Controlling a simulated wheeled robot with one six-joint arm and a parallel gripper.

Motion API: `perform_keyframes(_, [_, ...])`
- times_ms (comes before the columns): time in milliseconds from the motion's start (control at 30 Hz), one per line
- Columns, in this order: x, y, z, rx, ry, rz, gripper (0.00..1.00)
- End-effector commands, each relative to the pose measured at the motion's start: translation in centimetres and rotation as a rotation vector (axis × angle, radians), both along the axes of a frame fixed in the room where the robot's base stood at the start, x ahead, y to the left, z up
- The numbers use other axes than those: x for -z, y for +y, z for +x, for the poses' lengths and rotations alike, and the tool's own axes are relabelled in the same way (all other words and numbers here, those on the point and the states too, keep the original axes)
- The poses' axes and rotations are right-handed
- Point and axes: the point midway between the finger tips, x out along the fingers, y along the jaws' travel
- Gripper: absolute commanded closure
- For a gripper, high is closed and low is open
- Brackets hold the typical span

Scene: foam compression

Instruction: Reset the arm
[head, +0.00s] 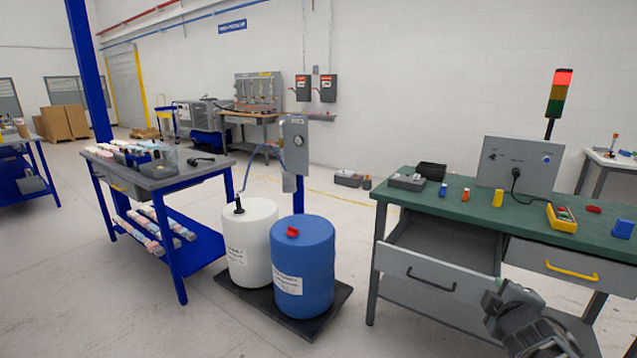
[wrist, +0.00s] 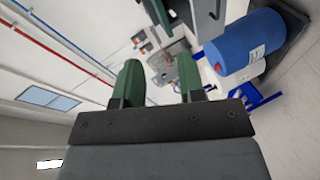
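My gripper (wrist: 160,78) shows in the wrist view with its two green fingers apart and nothing between them. The wrist view is tilted sideways, with ceiling pipes and a window on the left. In the head view my grey arm (head: 530,322) is at the lower right, in front of the green-topped workbench (head: 455,207). The fingers cannot be made out clearly there. The bench's left drawer (head: 432,278) is pulled open; the right drawer (head: 560,268) has a yellow handle and looks shut.
A white drum (head: 248,240) and a blue drum (head: 303,265) stand on a dark pallet (head: 325,315) left of the bench. A blue-framed table (head: 165,170) stands farther left. A control box with a lit signal tower (head: 557,95) is on the bench. Open floor lies at the lower left.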

Motion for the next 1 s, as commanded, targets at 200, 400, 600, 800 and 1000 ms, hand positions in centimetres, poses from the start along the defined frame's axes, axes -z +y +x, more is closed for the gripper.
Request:
perform_keyframes(200, [2.1,-1.9,-2.3,0.244,0.055,0.215,0.64])
perform_keyframes(400, [3.6,-0.6,-5.0,0.516,0.132,0.518,0.64])
perform_keyframes(600, [3.2,7.9,-8.7,0.784,0.344,0.933,0.64])
perform_keyframes(800, [0.3,16.7,-11.1,0.771,0.570,1.106,0.64])
perform_keyframes(1000, [-1.6,19.5,-11.1,0.659,0.603,1.085,0.64])
